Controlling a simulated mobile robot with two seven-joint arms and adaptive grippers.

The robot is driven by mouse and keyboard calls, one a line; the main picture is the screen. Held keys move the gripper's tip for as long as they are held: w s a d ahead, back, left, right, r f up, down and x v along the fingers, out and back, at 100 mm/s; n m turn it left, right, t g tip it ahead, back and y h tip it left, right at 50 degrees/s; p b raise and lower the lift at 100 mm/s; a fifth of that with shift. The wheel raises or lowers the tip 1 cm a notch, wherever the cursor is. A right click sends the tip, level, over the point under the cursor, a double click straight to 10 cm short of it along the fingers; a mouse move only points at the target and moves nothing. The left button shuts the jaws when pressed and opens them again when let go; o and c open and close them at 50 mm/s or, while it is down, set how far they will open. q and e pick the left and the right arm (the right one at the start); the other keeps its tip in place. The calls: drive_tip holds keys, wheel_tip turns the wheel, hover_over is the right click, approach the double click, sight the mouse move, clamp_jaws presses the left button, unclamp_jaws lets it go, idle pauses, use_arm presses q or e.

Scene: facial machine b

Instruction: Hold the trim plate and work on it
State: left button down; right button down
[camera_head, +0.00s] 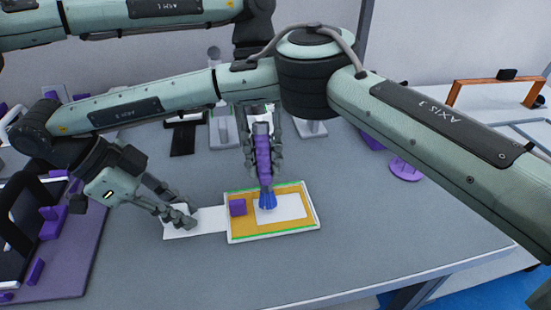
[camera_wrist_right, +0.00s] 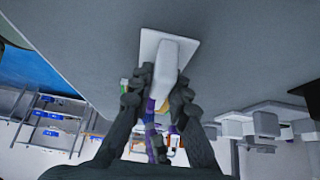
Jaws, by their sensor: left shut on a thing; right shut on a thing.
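The trim plate (camera_head: 236,224) lies on the grey table, a flat panel with a pale rim, green edges, an orange-yellow face, a white rectangle (camera_head: 290,207) and a purple block (camera_head: 238,207). A white tab (camera_head: 205,221) extends from its left side. My right gripper (camera_head: 186,216) is shut on this tab; in the right wrist view the fingers (camera_wrist_right: 160,92) close around a white grip piece (camera_wrist_right: 172,55). My left gripper (camera_head: 263,150) is shut on a purple-handled brush (camera_head: 264,168), held upright. Its blue bristles are over the white rectangle; I cannot tell whether they touch.
A purple mat (camera_head: 75,255) with dark frames and purple pieces is at the left. Several small stands (camera_head: 222,130) line the back. A purple disc (camera_head: 406,170) sits at the right, near an orange-brown handle frame (camera_head: 495,82). The table front is clear.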

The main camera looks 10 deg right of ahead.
sight(263, 128)
use_arm(q)
drive_tip(key=shift+w+d, duration=0.25)
drive_tip(key=shift+w, duration=0.05)
drive_tip(key=shift+d, duration=1.95)
drive_tip(key=shift+a, duration=2.25)
drive_tip(key=d, duration=0.4)
drive_tip(key=shift+d, duration=0.1)
drive_tip(key=shift+a, duration=1.95)
drive_tip(key=shift+r, duration=3.25)
drive_tip(key=c, duration=2)
unclamp_jaws()
clamp_jaws()
